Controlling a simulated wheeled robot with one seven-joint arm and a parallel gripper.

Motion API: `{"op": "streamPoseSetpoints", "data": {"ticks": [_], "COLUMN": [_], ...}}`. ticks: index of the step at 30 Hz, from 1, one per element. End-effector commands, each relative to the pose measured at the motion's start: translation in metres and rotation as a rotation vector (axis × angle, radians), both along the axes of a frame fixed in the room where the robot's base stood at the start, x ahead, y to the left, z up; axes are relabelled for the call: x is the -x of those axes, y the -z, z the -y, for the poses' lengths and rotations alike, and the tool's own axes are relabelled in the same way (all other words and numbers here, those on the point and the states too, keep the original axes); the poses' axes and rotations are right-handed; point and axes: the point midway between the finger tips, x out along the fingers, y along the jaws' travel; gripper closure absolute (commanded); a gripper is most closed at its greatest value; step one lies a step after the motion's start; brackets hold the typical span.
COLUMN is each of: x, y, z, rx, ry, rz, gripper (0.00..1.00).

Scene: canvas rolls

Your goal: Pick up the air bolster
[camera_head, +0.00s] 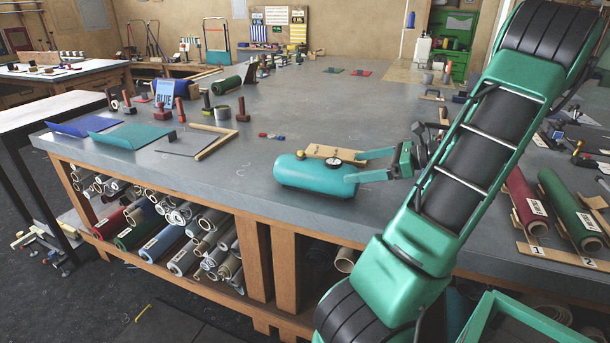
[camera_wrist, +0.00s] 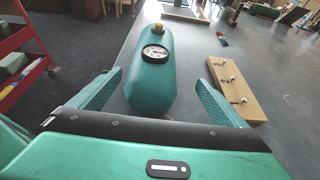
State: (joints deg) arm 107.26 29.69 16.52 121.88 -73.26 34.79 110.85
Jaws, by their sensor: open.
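The air bolster, a teal rounded cylinder with a black-rimmed dial and a brass-coloured cap, lies on its side near the front edge of the grey workbench in the head view (camera_head: 305,177). It is in the middle of the wrist view (camera_wrist: 149,82), pointing away from me. My gripper (camera_head: 352,167) is open at the bolster's right end. In the wrist view my gripper (camera_wrist: 165,70) has one finger on each side of the bolster's near end, with gaps visible on both sides. The palm hides a little of the near end.
A wooden board with knobs (camera_wrist: 238,92) lies close beside the bolster, near my right finger in the wrist view. The grey workbench (camera_head: 235,180) is bare left of the bolster. Red and green rolls (camera_head: 575,208) lie at the right. A red cart (camera_wrist: 22,50) stands off the bench.

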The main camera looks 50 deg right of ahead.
Motion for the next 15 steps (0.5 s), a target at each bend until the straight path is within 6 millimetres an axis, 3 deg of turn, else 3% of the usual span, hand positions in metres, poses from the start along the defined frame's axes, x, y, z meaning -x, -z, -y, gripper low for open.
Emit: {"op": "streamPoseSetpoints", "data": {"ticks": [6,15], "x": [-0.037,-0.058], "y": [0.012,0.018], "z": [-0.023,-0.037], "rx": [-0.002,0.0], "ry": [-0.023,-0.029], "rz": [-0.001,0.0], "gripper": [0.04,0.04]}}
